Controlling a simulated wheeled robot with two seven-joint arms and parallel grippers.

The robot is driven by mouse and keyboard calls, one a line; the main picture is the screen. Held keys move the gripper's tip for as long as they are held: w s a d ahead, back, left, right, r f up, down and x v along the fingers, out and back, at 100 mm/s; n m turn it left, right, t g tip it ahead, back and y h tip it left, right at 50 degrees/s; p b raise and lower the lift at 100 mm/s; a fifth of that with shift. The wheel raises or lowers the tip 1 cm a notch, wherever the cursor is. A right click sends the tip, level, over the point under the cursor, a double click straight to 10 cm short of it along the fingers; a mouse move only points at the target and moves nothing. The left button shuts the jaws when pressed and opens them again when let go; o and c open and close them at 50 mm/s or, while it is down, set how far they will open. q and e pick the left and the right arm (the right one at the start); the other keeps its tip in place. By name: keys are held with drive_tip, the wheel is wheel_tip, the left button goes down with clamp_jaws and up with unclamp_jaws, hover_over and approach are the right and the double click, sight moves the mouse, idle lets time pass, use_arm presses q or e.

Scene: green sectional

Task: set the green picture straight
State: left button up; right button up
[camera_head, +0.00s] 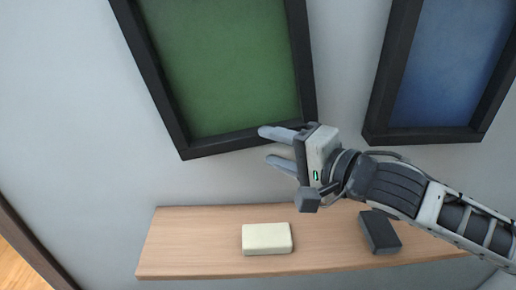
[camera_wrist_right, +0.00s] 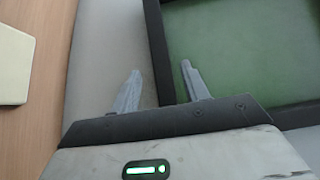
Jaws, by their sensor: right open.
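The green picture (camera_head: 220,60) hangs on the wall in a black frame and is tilted, its lower edge rising to the right. Its top is cut off in the head view. My right gripper (camera_head: 270,147) is open at the lower right part of the frame, one finger above the other. The upper finger overlaps the bottom bar in the head view. In the right wrist view, the two fingertips (camera_wrist_right: 160,72) are apart, and the frame's bar (camera_wrist_right: 158,50) runs up between them. I cannot tell whether either finger touches it. My left gripper is not in view.
A blue picture (camera_head: 450,65) in a black frame hangs to the right. Below is a wooden shelf (camera_head: 190,240) with a cream block (camera_head: 267,239) and a dark block (camera_head: 380,232). The wall left of the green picture is bare.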

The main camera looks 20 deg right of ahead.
sight(255, 142)
drive_tip(key=shift+p+x, duration=0.3)
drive_tip(key=shift+x, duration=1.9)
drive_tip(key=shift+a+r, duration=0.1)
clamp_jaws()
